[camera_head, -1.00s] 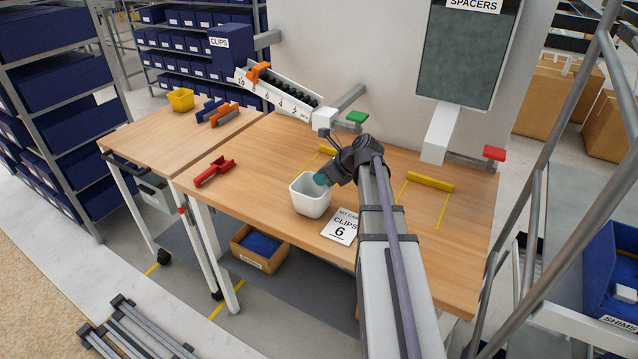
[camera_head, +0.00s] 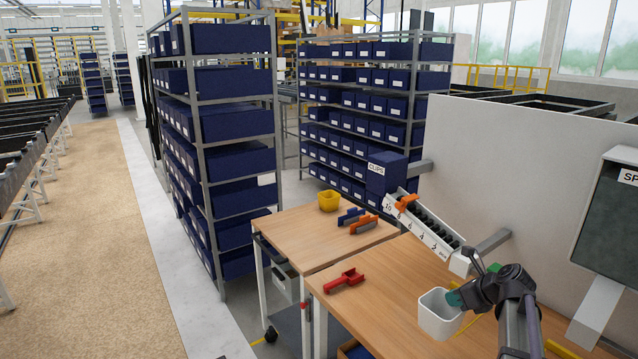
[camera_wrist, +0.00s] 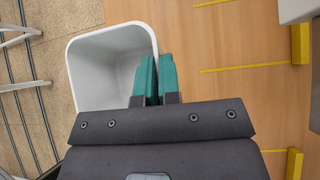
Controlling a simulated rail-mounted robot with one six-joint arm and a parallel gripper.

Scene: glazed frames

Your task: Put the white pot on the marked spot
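The white pot (camera_head: 438,314) is a square, open-topped tub, upright near the front edge of the wooden bench. My gripper (camera_head: 458,298) is at its right side. In the wrist view its teal fingers (camera_wrist: 156,78) are close together with the right wall of the pot (camera_wrist: 92,88) between them, one finger inside and one outside. I cannot tell whether the pot's base touches the bench. Yellow lines (camera_wrist: 245,67) with a yellow bar (camera_wrist: 300,44) mark an area on the bench to the right in the wrist view; another yellow bar (camera_wrist: 294,163) lies lower right.
A red scoop-like tool (camera_head: 344,281) lies left of the pot. A sloped rail (camera_head: 428,227) with black parts and an orange clip stands behind. A second table (camera_head: 300,232) holds a yellow bin (camera_head: 329,201) and blue and orange tools. A tall panel (camera_head: 520,170) bounds the back.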

